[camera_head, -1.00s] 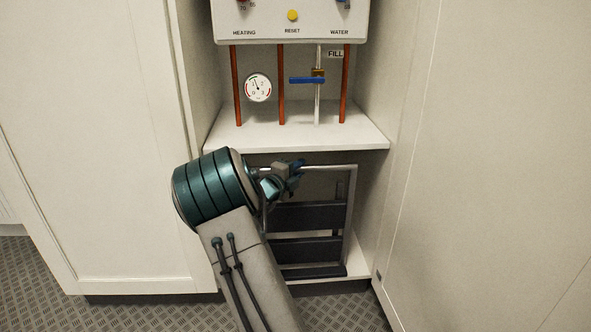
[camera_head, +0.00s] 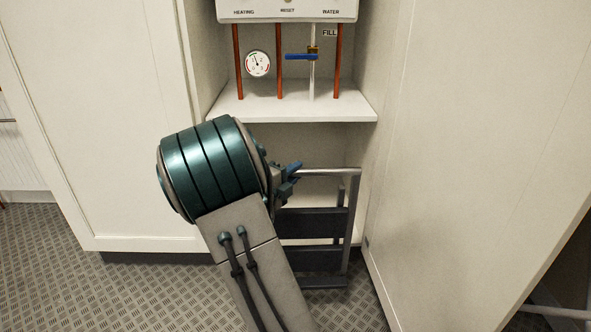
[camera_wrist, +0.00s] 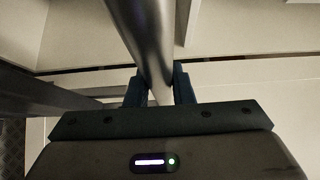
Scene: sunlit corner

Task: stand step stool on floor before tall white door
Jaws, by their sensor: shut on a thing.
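The step stool (camera_head: 318,224) has a grey metal frame and dark treads. It hangs roughly upright just in front of the open lower compartment, its lower part over the floor (camera_head: 150,290). My gripper (camera_head: 293,172) is shut on the stool's top rail; in the wrist view the rail (camera_wrist: 147,45) runs between the two fingers (camera_wrist: 160,88). My arm hides the stool's left side, and I cannot tell whether its feet touch the floor. A tall white door (camera_head: 110,110) stands at the left; another tall white panel (camera_head: 470,130) stands at the right.
The compartment has a white shelf (camera_head: 290,106) above the stool, with copper pipes, a gauge (camera_head: 258,64) and a blue valve lever (camera_head: 300,57). The right panel's edge is close to the stool. Patterned floor is clear at the lower left. A radiator (camera_head: 18,155) shows at the far left.

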